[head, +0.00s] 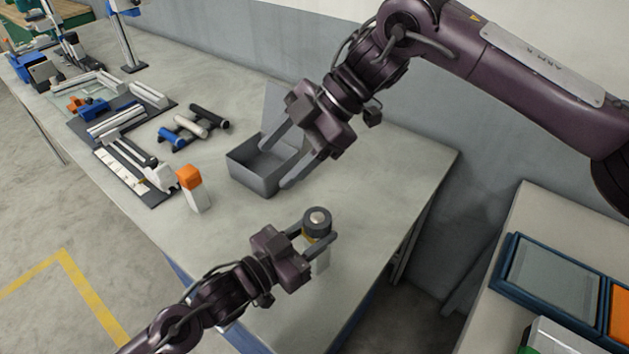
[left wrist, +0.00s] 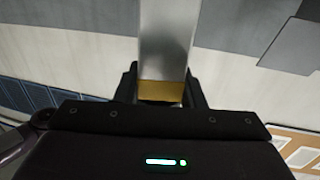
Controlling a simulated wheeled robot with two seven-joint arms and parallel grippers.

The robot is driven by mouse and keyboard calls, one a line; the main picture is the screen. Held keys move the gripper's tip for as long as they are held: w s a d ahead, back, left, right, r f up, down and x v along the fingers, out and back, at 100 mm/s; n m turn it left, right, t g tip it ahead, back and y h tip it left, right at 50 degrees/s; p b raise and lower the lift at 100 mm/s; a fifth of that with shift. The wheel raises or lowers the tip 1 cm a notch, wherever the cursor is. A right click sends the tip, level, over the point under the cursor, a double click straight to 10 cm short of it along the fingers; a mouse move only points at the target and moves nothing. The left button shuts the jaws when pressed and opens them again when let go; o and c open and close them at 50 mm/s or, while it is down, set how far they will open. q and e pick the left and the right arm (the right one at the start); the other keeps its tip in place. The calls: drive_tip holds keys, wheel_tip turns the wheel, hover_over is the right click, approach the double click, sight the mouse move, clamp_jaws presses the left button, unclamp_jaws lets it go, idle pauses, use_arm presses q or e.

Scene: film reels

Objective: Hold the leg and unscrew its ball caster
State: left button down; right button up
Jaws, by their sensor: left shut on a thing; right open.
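My left gripper (head: 321,238) is shut on the leg just below the caster, around a brass-coloured band. The left wrist view shows the silver leg (left wrist: 166,35) and the band (left wrist: 161,92) between the fingers. My right gripper (head: 276,160) is open and empty, with its fingers over or beside a grey open bin (head: 254,180). It is apart from the caster, up and to the left of it in the head view.
A white block with an orange top (head: 191,188) stands left of the bin. Blue, white and black cylinders (head: 190,127) lie behind it. Trays of parts (head: 110,120) fill the far left. The table (head: 385,190) is clear right of the bin. Another bench with a blue-framed panel (head: 550,280) is at right.

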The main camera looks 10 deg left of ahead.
wheel_tip(320, 180, down, 2)
drive_tip(key=s+f+n+t+h, duration=0.1)
drive_tip(key=s+n+h, duration=0.1)
drive_tip(key=s+h, duration=0.15)
drive_tip(key=n+t+h, duration=0.2)
drive_tip(key=h, duration=0.3)
hover_over(316, 218)
drive_tip(key=shift+a+f, duration=0.15)
drive_tip(key=shift+f, duration=4.15)
drive_tip(key=c, duration=1)
drive_tip(key=shift+o, duration=0.2)
drive_tip(key=n, duration=0.3)
drive_tip(key=shift+r, duration=0.1)
drive_tip(key=n, duration=0.4)
drive_tip(key=shift+n, duration=0.3)
drive_tip(key=n, duration=0.5)
drive_tip(key=shift+n, duration=0.3)
